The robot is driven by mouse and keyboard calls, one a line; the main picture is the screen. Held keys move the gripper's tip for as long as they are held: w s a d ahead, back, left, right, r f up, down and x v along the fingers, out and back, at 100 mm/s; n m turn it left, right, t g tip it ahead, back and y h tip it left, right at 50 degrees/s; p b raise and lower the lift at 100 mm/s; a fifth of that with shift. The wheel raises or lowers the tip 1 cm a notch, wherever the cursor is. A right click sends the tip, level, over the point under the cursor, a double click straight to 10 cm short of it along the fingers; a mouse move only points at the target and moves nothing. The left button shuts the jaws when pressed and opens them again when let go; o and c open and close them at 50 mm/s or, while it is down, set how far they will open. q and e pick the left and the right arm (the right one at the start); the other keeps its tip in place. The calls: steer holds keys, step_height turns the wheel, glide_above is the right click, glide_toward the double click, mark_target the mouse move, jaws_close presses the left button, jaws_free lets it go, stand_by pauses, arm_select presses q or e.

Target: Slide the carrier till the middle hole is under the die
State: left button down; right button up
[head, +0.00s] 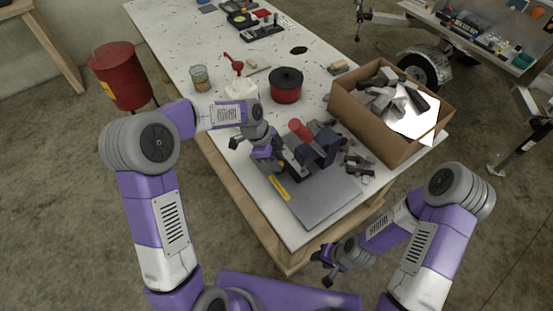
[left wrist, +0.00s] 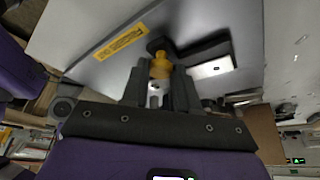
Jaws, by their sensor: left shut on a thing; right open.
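A dark press-like fixture (head: 322,149) with a red cylinder (head: 299,129) stands on a grey base plate (head: 318,197) with a yellow label (head: 279,188). My left gripper (head: 272,168) is low at the fixture's left side. In the left wrist view my left gripper (left wrist: 160,92) is shut on a yellow knob (left wrist: 160,66). Beside the knob are a black bar (left wrist: 205,48) and a bright metal strip (left wrist: 210,68), perhaps the carrier. I cannot make out the carrier's holes or the die. My right gripper (head: 328,262) is open and empty, off the table's front edge.
A cardboard box (head: 376,131) of grey offcuts stands right of the fixture, with loose grey pieces (head: 358,168) nearby. A dark red pot (head: 286,85), a glass jar (head: 200,78) and a white container (head: 241,90) stand behind. The base plate's front is clear.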

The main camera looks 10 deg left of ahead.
arm_select(q)
steer(key=s+d+b, duration=0.1)
steer(key=s+d, duration=0.2)
steer(key=shift+s+d, duration=0.3)
steer(key=shift+d, duration=0.05)
steer(key=c, duration=0.9)
jaws_free()
steer(key=shift+o, duration=0.2)
steer(key=p+v, duration=0.1)
steer(key=v, duration=0.6)
steer(key=shift+a+r, duration=0.2)
steer(key=shift+r, duration=0.05)
